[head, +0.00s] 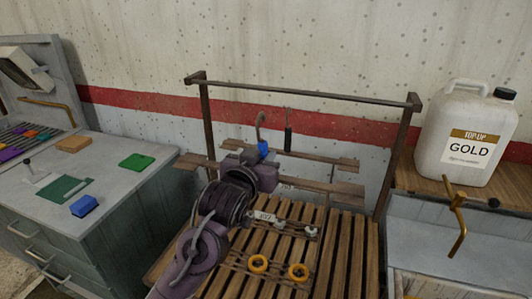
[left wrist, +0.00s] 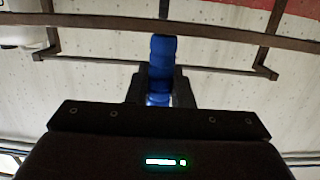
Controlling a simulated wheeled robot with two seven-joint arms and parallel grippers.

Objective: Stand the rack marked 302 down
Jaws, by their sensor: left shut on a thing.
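My left gripper (head: 263,158) is shut on a blue grip (head: 263,149), from which a grey hook rises. The hook's top appears below the rail bar (head: 300,95). In the left wrist view the blue grip (left wrist: 162,58) stands between the black fingers. My arm hides part of the rack, and I cannot tell whether its lower edge touches the bench. My right gripper is not in view.
Wooden planks (head: 325,187) run behind my gripper, with a dark hook (head: 288,138) beside the blue grip. The slatted bench (head: 355,255) has bare slats on the right. A white GOLD jug (head: 466,135) stands right; a grey cabinet (head: 115,190) stands left.

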